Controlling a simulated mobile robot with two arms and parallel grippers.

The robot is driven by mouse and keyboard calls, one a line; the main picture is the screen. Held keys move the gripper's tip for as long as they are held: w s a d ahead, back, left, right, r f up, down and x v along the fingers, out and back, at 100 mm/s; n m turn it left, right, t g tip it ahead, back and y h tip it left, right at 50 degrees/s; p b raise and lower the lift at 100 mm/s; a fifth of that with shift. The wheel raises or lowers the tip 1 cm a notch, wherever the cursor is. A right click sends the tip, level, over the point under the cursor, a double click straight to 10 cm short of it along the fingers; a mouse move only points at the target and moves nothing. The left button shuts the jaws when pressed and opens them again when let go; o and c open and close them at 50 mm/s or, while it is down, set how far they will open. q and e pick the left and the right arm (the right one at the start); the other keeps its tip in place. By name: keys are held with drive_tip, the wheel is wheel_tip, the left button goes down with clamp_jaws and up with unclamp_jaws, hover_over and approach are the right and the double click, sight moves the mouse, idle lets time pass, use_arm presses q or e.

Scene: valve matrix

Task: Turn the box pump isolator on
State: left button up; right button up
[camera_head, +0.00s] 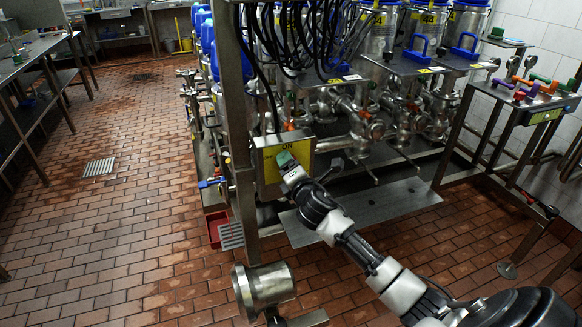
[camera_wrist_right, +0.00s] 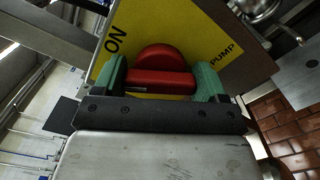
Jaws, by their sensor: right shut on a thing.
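The isolator box (camera_head: 310,146) is a grey metal box with a yellow face marked ON, fixed beside an upright steel post. Its yellow plate (camera_wrist_right: 218,38) fills the top of the right wrist view, with ON at the left and PUMP at the right. A red knob (camera_wrist_right: 160,60) with a raised bar sits on the plate. My right gripper (camera_head: 284,159) is at the box face; in the wrist view its green fingers (camera_wrist_right: 160,82) are shut on the red knob, one on each side. In the head view the gripper hides the knob.
Pipes and valves (camera_head: 370,125) with hanging black cables stand behind the box. A metal plate (camera_head: 360,212) lies low below my right arm. A steel table (camera_head: 520,95) with coloured handles is at the right. The tiled floor (camera_head: 120,220) at left is mostly clear.

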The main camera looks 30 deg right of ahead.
drive_tip(key=m, duration=0.5)
drive_tip(key=shift+m, duration=0.4)
drive_tip(key=shift+f, duration=0.1)
idle(0.3)
drive_tip(key=o, duration=0.9)
drive_tip(key=v, duration=1.1)
